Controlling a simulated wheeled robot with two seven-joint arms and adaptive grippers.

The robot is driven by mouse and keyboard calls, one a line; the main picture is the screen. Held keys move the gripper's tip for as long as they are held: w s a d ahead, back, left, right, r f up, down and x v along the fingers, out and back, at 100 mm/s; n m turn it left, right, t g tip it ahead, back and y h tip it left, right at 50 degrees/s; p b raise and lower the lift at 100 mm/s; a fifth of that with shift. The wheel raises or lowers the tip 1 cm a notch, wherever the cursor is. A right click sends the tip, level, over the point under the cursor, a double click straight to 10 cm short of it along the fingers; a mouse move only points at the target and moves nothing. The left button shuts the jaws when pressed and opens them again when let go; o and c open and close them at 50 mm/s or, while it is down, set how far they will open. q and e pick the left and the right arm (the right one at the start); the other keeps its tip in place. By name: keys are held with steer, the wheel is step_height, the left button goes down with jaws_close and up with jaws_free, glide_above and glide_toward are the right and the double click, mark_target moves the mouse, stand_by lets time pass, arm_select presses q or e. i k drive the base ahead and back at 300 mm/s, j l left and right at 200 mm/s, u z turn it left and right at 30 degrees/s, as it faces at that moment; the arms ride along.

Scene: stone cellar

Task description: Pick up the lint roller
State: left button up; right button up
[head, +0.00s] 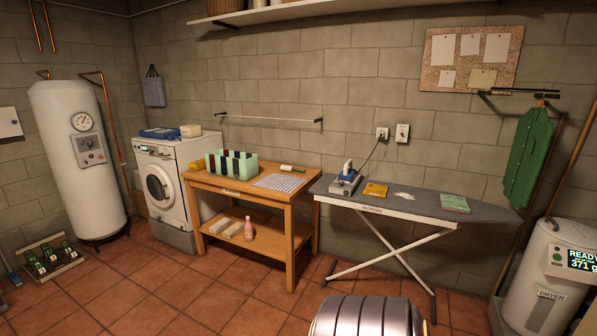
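The lint roller (291,168) appears to be the small item with a white roll and a darker handle, lying at the back right of the wooden table (255,191). It is small in the head view, so fine detail cannot be told. It lies behind a checked cloth (279,182) and right of a mint-green divided box (231,175). Nothing holds it. Neither my left nor my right gripper is in view.
An ironing board (420,205) stands right of the table, with an iron (346,178), a yellow packet (375,190) and a green book-like item (454,203). A washing machine (168,184) stands left. The tiled floor (190,282) before the table is clear.

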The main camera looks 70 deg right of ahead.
mark_target(286, 168)
steer(key=z, duration=2.2)
